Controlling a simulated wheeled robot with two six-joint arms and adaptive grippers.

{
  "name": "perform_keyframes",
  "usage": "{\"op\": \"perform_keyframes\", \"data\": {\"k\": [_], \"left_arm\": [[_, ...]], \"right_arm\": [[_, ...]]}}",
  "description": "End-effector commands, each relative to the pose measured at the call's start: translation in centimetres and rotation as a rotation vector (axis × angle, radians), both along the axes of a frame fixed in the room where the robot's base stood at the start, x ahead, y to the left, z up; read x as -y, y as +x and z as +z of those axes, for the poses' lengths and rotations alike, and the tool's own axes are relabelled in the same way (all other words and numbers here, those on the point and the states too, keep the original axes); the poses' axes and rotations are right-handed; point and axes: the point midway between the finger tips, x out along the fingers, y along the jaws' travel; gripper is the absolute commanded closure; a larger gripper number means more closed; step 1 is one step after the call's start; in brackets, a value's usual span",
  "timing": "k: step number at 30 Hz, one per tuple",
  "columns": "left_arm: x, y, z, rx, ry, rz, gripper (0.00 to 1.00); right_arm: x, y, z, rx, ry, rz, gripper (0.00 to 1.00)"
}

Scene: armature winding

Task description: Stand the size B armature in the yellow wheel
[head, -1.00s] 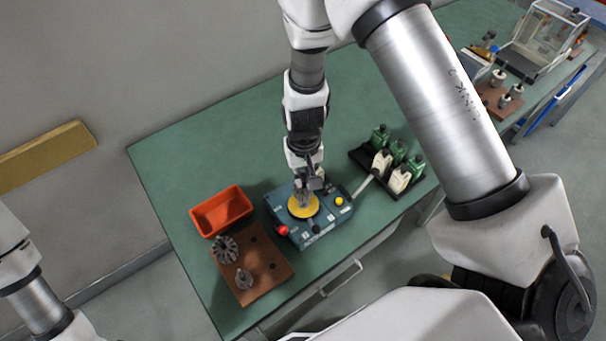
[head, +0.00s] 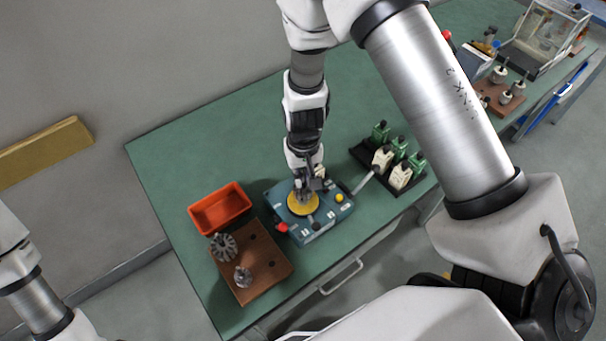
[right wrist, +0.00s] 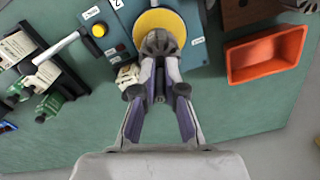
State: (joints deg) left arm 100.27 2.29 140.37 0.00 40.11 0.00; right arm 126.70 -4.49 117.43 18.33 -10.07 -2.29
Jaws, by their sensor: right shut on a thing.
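The yellow wheel (head: 290,205) sits on top of the blue machine (head: 318,226); it also shows in the right wrist view (right wrist: 143,22). My right gripper (right wrist: 159,75) comes from above and is shut on a grey armature (right wrist: 158,42). The armature is over the middle of the wheel. I cannot tell whether its lower end is seated in the wheel, and no size mark on it is readable. In the head view the right gripper (head: 303,194) largely hides the armature. My left gripper is out of view; only part of the left arm shows at the left edge.
A brown board (head: 262,283) holds two other armatures, a larger one (head: 224,246) and a smaller one (head: 243,277). An orange bin (head: 220,208) stands behind it. A black rack (head: 365,155) with green and white bottles is right of the machine. The green table behind is clear.

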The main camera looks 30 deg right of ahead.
Motion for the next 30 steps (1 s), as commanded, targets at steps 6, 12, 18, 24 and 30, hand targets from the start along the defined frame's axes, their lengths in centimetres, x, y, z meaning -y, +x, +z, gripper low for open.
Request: {"op": "perform_keyframes", "data": {"k": [6,12,18,24,30], "left_arm": [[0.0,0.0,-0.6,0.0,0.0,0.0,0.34],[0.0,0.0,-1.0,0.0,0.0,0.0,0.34],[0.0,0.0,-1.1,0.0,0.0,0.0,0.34],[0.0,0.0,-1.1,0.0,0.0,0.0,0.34],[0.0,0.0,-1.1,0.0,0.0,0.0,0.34]], "right_arm": [[0.0,0.0,-0.7,0.0,0.0,0.0,1.0],[0.0,0.0,-1.2,0.0,0.0,-0.001,1.0],[0.0,0.0,-1.4,0.0,0.0,-0.001,1.0],[0.0,0.0,-1.4,0.0,0.0,0.0,1.0],[0.0,0.0,-1.4,0.0,0.0,0.0,0.62]]}}
